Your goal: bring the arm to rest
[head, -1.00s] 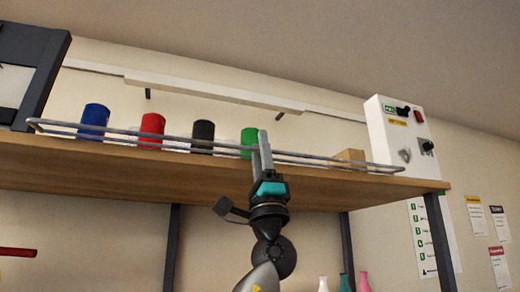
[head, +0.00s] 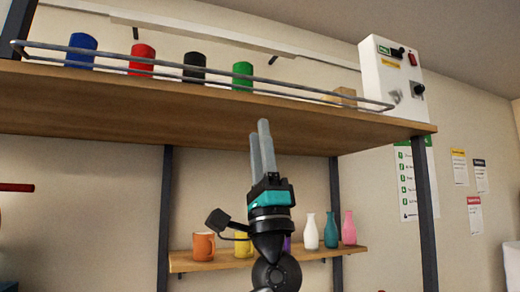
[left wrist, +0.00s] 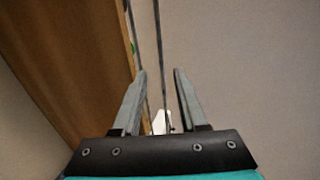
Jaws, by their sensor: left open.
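My left gripper (head: 262,148) points upward in the head view, below and in front of the wooden top shelf (head: 200,105). Its two grey fingers are apart with nothing between them. In the left wrist view the open fingers (left wrist: 160,85) show with a gap between them, and the shelf's underside (left wrist: 70,60) is on the left. My right gripper is not in view.
Blue (head: 81,50), red (head: 142,59), black (head: 194,67) and green (head: 242,75) cylinders stand behind the shelf's rail (head: 300,90). A white control box (head: 391,78) stands at right. A lower shelf (head: 215,259) holds mugs and bottles behind my arm.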

